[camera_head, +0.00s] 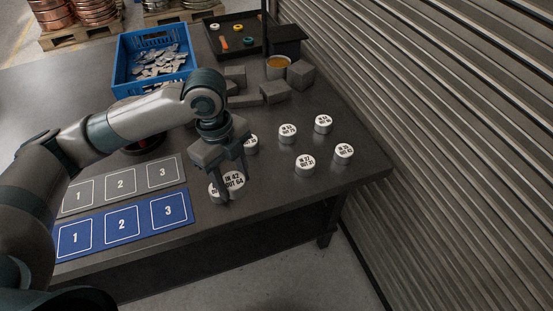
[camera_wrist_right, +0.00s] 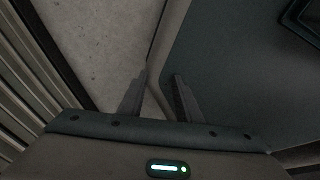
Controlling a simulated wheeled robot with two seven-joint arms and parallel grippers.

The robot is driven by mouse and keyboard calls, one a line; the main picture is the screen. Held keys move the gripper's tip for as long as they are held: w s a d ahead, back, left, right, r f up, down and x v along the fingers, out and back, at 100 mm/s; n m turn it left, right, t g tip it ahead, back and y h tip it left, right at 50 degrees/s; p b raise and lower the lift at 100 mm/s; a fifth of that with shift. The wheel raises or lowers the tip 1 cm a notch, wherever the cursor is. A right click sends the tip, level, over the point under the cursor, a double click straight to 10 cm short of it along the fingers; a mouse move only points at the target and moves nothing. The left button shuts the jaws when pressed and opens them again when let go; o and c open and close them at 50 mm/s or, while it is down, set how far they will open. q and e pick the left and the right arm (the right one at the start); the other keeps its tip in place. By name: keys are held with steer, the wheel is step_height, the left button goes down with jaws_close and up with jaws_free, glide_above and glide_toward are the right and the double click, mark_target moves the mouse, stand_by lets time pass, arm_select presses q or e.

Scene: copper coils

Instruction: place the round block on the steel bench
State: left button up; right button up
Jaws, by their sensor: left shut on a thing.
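A white-topped round block (camera_head: 234,184) marked "IN 43 OUT 64" is between the fingers of my left gripper (camera_head: 231,180), which is shut on it. The block is near the front edge of the dark steel bench (camera_head: 275,180). I cannot tell whether it touches the bench top. Another round block (camera_head: 214,190) is just left of it, partly hidden by a finger. More labelled round blocks (camera_head: 305,163) stand to the right on the bench. My right gripper (camera_wrist_right: 160,78) shows in the right wrist view with its fingers apart and nothing between them.
A grey mat (camera_head: 103,173) and a blue mat (camera_head: 98,222), both numbered 1 to 3, lie at the left. A blue crate (camera_head: 123,73) of metal pieces, a dark tray (camera_head: 232,22) and grey blocks (camera_head: 301,74) are behind. A ribbed wall (camera_head: 450,120) borders the right.

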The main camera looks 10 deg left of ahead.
mark_target(265, 183)
steer(key=shift+s+d, duration=0.25)
